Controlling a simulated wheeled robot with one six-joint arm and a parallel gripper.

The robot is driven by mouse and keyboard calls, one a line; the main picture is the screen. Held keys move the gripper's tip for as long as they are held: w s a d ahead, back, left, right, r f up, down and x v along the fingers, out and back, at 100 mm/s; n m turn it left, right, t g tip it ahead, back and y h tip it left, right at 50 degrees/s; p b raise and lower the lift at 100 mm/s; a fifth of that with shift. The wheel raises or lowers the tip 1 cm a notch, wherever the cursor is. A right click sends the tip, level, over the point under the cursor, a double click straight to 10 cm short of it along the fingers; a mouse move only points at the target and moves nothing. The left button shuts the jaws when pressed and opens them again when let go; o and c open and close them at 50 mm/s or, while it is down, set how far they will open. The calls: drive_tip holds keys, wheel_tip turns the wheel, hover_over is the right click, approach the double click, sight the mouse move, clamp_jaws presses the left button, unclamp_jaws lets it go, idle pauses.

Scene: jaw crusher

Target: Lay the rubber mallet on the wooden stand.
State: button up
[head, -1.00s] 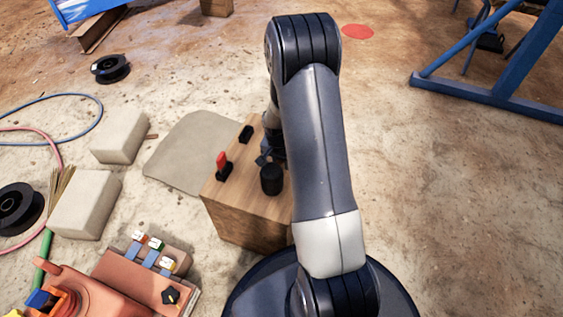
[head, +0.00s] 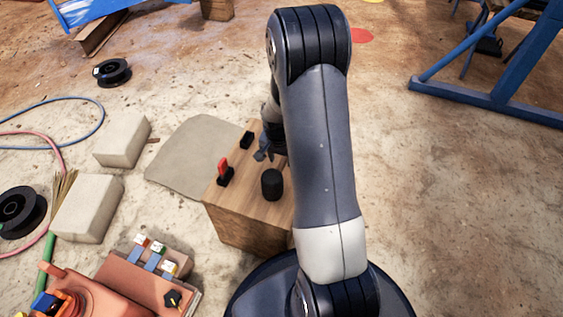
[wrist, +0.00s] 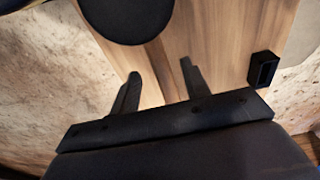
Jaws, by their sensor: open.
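The wooden stand (head: 235,222) is a light wood block left of my arm. A thick black cylinder, which looks like the rubber mallet's head (head: 272,184), rests on its top. In the wrist view the black head (wrist: 125,15) shows as a round face at the top edge. A brown strip that looks like its wooden handle (wrist: 160,65) runs from it towards my fingers, hard to tell from the stand's grain. My gripper (wrist: 159,70) is open over the stand top, fingers apart on either side of that strip. In the head view my gripper (head: 263,154) is partly hidden by my arm.
A red-topped piece in a black base (head: 224,170) and a small black holder (head: 246,140) sit on the stand's left side. A grey mat (head: 190,155), pale blocks (head: 122,140) and an orange machine (head: 110,285) lie to the left.

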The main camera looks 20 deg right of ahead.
sight(281, 163)
drive_tip(key=r, duration=0.2)
drive_tip(key=r+p, duration=0.1)
drive_tip(key=r, duration=0.3)
drive_tip(key=shift+s+a+r+p, duration=0.15)
drive_tip(key=shift+s+a+p, duration=0.15)
drive_tip(key=f+b, duration=0.1)
drive_tip(key=f, duration=0.3)
drive_tip(key=f+b, duration=0.2)
drive_tip(key=f, duration=0.2)
drive_tip(key=w+d+f+b, duration=0.1)
drive_tip(key=f, duration=0.3)
drive_tip(key=shift+b, duration=0.3)
drive_tip(key=shift+r+p, duration=0.9)
drive_tip(key=shift+r, duration=0.95)
drive_tip(key=shift+f, duration=0.1)
